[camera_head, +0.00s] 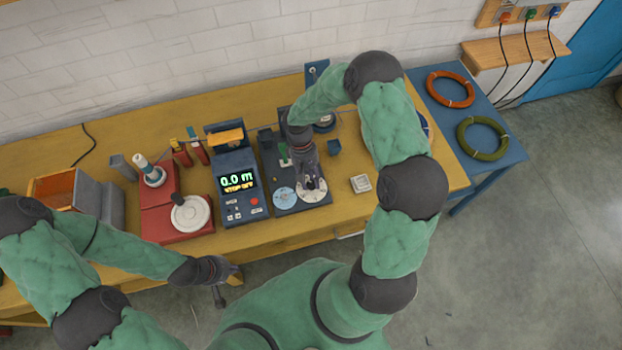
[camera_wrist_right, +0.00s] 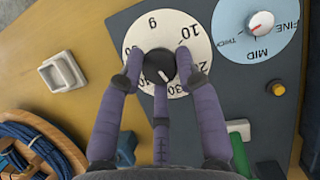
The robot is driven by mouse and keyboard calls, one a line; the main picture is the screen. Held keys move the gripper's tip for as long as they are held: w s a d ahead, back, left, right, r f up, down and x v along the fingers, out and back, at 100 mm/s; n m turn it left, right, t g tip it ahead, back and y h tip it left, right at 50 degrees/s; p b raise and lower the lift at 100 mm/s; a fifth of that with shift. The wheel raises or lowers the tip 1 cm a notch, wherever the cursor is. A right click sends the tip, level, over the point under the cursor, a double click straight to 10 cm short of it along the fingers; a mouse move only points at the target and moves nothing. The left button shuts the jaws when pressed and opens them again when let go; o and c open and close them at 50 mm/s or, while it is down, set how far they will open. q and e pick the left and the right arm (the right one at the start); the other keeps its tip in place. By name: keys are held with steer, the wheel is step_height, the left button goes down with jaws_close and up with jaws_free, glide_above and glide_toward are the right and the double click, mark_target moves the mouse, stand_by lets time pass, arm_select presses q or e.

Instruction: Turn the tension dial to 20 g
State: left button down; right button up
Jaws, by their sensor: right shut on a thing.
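The tension dial is a white numbered disc (camera_wrist_right: 140,40) with a dark round knob (camera_wrist_right: 158,66) at its centre. The knob's white pointer slants toward the lower right, near the 30 side; a finger partly covers that area. My right gripper (camera_wrist_right: 160,80) is shut on the knob, its fingers around it. In the head view my right gripper (camera_head: 310,184) reaches down onto the white dial (camera_head: 316,197). My left gripper (camera_head: 226,285) is empty, fingers apart, in front of the table's front edge.
A blue FINE/MID dial (camera_wrist_right: 257,30) sits beside the tension dial. A small white square block (camera_head: 360,184) lies close by to the right. A counter unit (camera_head: 238,190) reading 0.0 m and a red winder (camera_head: 160,222) stand to the left.

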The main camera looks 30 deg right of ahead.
steer(key=n+h, duration=0.1)
steer(key=n, duration=0.3)
steer(key=shift+s+a+n+h, duration=0.2)
steer(key=shift+n+h, duration=0.1)
steer(key=shift+h, duration=0.1)
steer(key=shift+n+t+h, duration=0.4)
steer(key=shift+n+h, duration=0.2)
steer(key=shift+n, duration=1.1)
steer(key=shift+b, duration=0.3)
steer(key=o, duration=1.1)
steer(key=shift+o, duration=0.2)
steer(key=shift+w+r, duration=0.1)
steer(key=shift+w+r, duration=0.1)
steer(key=shift+r, duration=0.15)
steer(key=v, duration=1.1)
steer(key=shift+r, duration=0.15)
